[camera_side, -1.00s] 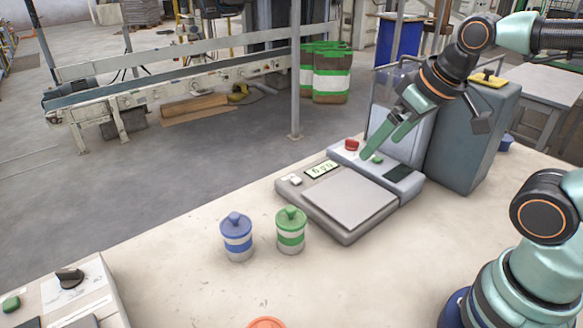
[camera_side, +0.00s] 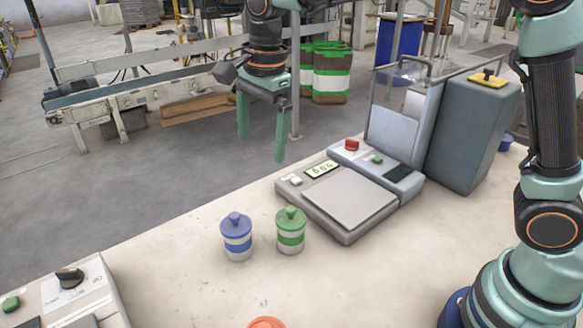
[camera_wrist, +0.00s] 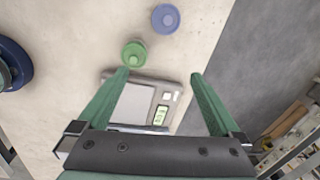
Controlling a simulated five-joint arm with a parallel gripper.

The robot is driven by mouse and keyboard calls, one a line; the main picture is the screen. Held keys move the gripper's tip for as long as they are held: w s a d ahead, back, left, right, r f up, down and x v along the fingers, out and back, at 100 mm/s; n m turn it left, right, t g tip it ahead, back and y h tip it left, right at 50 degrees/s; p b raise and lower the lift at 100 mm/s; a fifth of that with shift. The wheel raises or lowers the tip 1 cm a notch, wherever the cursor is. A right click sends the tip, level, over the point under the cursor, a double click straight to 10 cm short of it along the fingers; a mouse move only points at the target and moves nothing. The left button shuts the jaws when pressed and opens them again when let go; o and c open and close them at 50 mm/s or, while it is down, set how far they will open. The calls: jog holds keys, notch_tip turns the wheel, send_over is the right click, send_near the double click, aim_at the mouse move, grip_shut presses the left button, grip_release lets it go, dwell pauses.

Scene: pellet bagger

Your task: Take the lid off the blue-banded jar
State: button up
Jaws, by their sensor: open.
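The blue-banded jar (camera_side: 238,243) stands upright on the table, with its blue knobbed lid (camera_side: 236,222) on it. In the wrist view the blue lid (camera_wrist: 166,18) shows from above near the top edge. A green-banded jar (camera_side: 290,236) with a green lid stands just right of it, and its lid (camera_wrist: 134,54) shows near the left fingertip in the wrist view. My gripper (camera_side: 262,148) is open and empty, fingers pointing down. It is well above the jars and apart from them. It also shows in the wrist view (camera_wrist: 160,75).
A scale (camera_side: 345,204) with a flat plate stands right of the jars, joined to a button panel (camera_side: 378,163) and a grey cabinet (camera_side: 470,135). A control box (camera_side: 70,295) stands at the lower left. An orange round thing (camera_side: 266,322) shows at the bottom edge. Table around the jars is clear.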

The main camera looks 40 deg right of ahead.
aim_at(235, 214)
jog(key=w+a+f+m+g, duration=0.1)
jog(key=w+a+f+m, duration=0.1)
jog(key=a+f+m, duration=0.35)
jog(key=shift+n, duration=0.35)
jog(key=f, duration=1.1)
jog(key=shift+a+f, duration=0.15)
jog(key=shift+a, duration=0.1)
jog(key=c, duration=1.1)
